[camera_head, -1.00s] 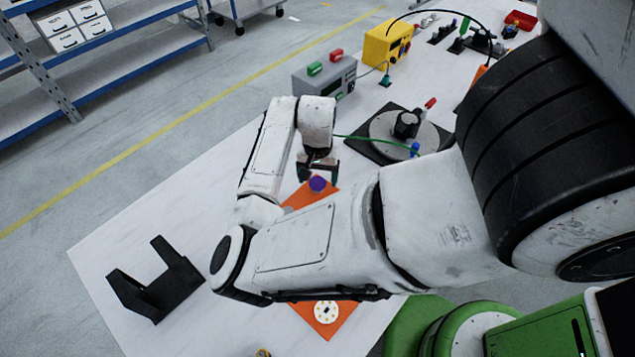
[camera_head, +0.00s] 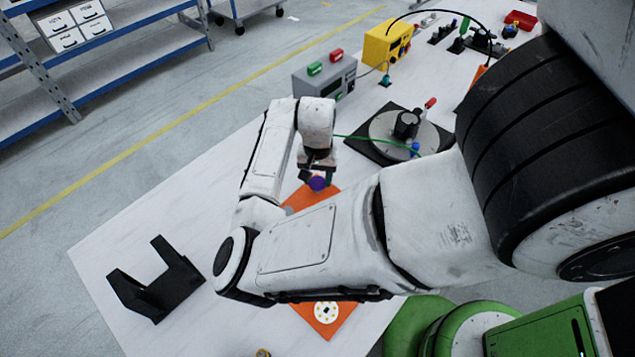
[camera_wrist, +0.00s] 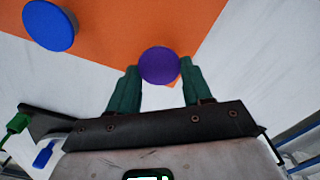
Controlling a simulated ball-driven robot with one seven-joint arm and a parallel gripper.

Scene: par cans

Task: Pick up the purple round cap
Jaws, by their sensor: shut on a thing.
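The purple round cap (camera_wrist: 159,65) sits between the two green fingertips of my gripper (camera_wrist: 156,84) in the wrist view. My gripper is shut on it, with a finger against each side. The cap also shows in the head view (camera_head: 318,183), just under my gripper (camera_head: 316,178), over the far end of the orange mat (camera_head: 330,190). I cannot tell whether the cap touches the mat.
A blue round cap (camera_wrist: 49,25) lies on the orange mat in the wrist view. A black turntable (camera_head: 362,150) stands to the right and a grey box (camera_head: 322,79) behind. A black bracket (camera_head: 155,287) stands at the left. My forearm hides the mat's middle.

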